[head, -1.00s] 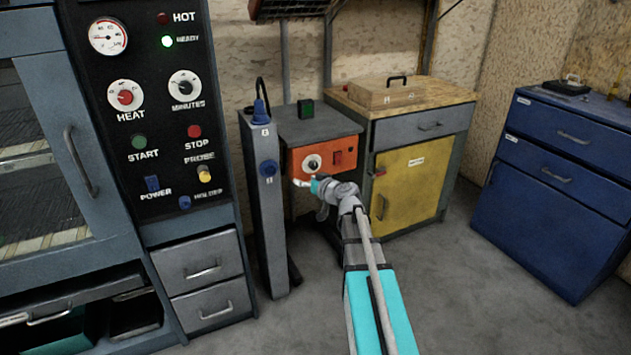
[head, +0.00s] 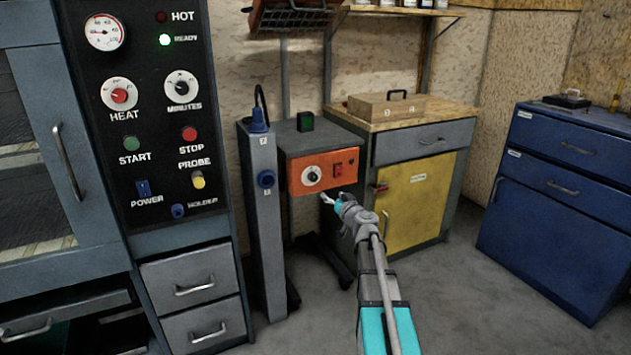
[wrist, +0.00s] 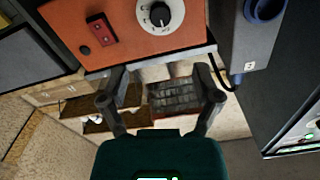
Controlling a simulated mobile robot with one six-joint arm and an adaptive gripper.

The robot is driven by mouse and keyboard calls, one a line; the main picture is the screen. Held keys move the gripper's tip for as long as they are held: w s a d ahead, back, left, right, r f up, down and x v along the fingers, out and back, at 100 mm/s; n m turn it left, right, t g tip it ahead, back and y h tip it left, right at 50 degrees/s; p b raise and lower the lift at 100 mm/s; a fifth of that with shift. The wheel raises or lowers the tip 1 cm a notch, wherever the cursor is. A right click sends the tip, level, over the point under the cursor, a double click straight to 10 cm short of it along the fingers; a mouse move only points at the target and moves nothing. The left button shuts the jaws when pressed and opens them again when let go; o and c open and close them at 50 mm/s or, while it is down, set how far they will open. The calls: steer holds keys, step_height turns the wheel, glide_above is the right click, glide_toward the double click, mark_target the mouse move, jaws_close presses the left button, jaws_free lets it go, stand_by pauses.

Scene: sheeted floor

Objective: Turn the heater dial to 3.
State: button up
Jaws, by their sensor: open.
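An orange panel (head: 325,169) on a grey unit carries a white-ringed dial (head: 312,175) with a dark centre. The wrist view shows this dial (wrist: 153,14) at the top, with a black knob and a white scale ring; the numbers are too small to read. My gripper (head: 328,199) is in front of the panel, below and right of the dial in the head view. In the wrist view my gripper (wrist: 160,80) is open and empty, its two fingers apart, and the dial lies beyond the fingertips, untouched. A red HEAT dial (head: 120,95) is on the black control panel at the left.
A red switch (head: 338,169) sits beside the dial on the orange panel. A grey post with a blue socket (head: 265,179) stands close to its left. A yellow-doored cabinet (head: 415,195) is at its right, and a blue drawer cabinet (head: 565,200) further right.

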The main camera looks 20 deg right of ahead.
mark_target(314, 178)
steer(key=w, duration=1.3)
steer(key=shift+w+a, duration=0.25)
steer(key=shift+w, duration=0.15)
